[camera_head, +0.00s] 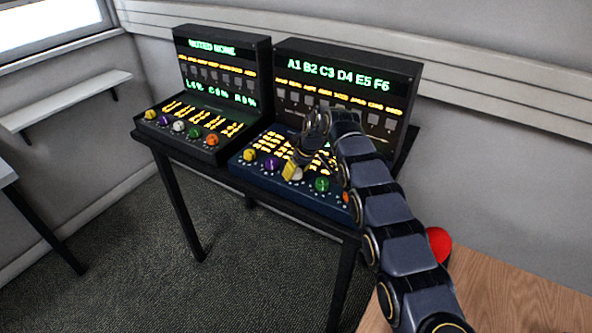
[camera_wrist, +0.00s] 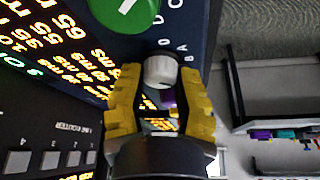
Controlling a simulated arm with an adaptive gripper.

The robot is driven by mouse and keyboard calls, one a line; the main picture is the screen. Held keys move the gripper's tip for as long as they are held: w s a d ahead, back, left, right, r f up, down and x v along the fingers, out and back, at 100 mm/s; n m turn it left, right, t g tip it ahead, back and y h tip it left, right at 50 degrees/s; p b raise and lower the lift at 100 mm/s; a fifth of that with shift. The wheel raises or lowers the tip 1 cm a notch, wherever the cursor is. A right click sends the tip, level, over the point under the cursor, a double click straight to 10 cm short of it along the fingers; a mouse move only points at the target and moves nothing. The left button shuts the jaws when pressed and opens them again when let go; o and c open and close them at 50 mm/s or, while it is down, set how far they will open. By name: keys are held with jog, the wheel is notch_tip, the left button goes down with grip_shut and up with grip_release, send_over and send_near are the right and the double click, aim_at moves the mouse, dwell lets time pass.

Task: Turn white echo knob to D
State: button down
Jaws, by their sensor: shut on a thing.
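The white knob (camera_head: 297,175) sits on the blue front panel of the right console, between a purple knob (camera_head: 271,163) and a green knob (camera_head: 321,184). In the wrist view the white knob (camera_wrist: 160,68) stands between the two yellow fingers of my gripper (camera_wrist: 160,76), which are shut on its sides. Letters A, B, C and D show on the panel beside it; the pointer's direction cannot be made out. In the head view my gripper (camera_head: 291,170) partly covers the knob.
The left console (camera_head: 205,140) has its own row of coloured knobs. The green knob (camera_wrist: 125,8) is close to the fingers in the wrist view. An upright display (camera_head: 345,80) stands behind the right panel. A red round object (camera_head: 440,243) is beside my arm.

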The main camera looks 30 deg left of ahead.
jog(key=shift+m, duration=0.4)
jog(key=shift+f+m+t+h, duration=0.1)
jog(key=shift+m+t+h, duration=0.3)
jog(key=shift+m, duration=0.75)
jog(key=shift+m+t+h, duration=0.3)
jog(key=shift+m+t, duration=0.2)
jog(key=shift+m, duration=0.65)
jog(key=c, duration=0.7)
grip_release()
jog(key=shift+o, duration=0.2)
jog(key=v, duration=1.2)
